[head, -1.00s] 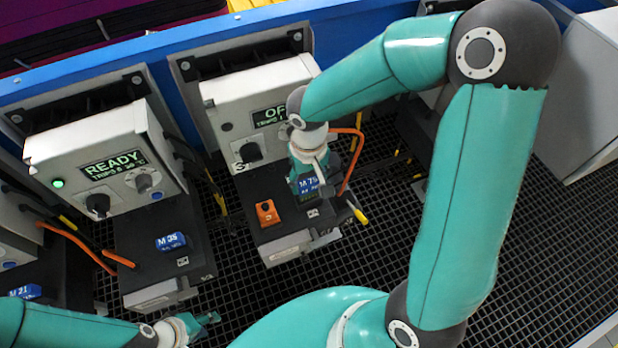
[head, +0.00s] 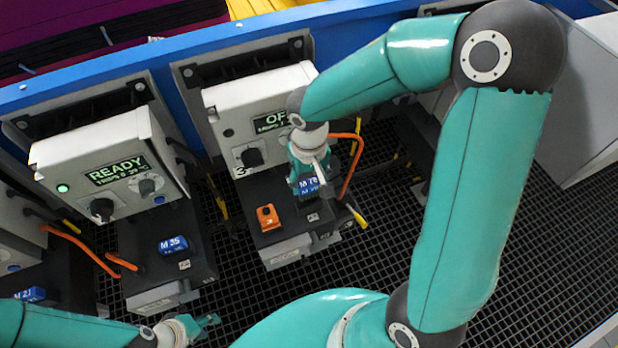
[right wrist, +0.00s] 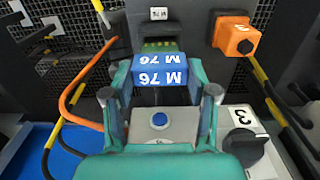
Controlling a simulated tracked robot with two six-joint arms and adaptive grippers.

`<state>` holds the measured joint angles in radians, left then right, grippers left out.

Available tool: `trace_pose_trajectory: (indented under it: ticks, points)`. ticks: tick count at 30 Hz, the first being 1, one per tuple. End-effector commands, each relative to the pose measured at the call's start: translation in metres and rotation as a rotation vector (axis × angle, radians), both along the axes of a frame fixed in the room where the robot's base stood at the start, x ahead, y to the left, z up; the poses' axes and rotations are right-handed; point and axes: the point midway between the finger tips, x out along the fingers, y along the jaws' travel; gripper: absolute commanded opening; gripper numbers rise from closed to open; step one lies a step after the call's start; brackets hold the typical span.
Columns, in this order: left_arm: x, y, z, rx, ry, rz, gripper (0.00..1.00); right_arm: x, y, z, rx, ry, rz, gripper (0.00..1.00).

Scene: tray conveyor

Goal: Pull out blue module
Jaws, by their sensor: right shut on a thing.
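The blue module marked M 76 (right wrist: 160,70) is between the fingers of my right gripper (right wrist: 160,93), which is shut on it. In the head view the blue module (head: 309,187) shows below my right gripper (head: 309,174), over the dark shelf of the station marked 3 (head: 281,184). In the right wrist view a slot with green parts (right wrist: 160,46) shows just past the module, which looks raised from it. The module's underside is hidden. My left gripper (head: 207,325) is low in the head view, away from the modules; its opening is unclear.
An orange block (head: 268,217) sits on the same shelf, left of the module. An orange cable (head: 352,165) and a yellow-tipped lever (head: 357,216) are to the right. A READY station (head: 110,170) with blue module M 35 (head: 173,245) stands to the left.

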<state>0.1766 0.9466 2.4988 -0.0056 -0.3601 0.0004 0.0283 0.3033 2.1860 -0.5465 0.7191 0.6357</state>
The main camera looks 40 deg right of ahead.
Motion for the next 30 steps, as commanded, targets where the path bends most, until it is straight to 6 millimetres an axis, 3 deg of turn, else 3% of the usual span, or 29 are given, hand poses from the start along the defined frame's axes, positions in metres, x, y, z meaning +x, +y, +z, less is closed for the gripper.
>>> trace_pose_trajectory:
  ticks: [15,30]
  points:
    - [0.0,0.0,0.026,0.0,0.0,0.0,0.4,0.0,0.0,0.038,0.001,-0.001,0.001,0.22]
    - [0.0,0.0,0.026,0.0,0.0,0.0,0.4,0.0,0.0,0.039,0.0,0.0,0.001,0.22]
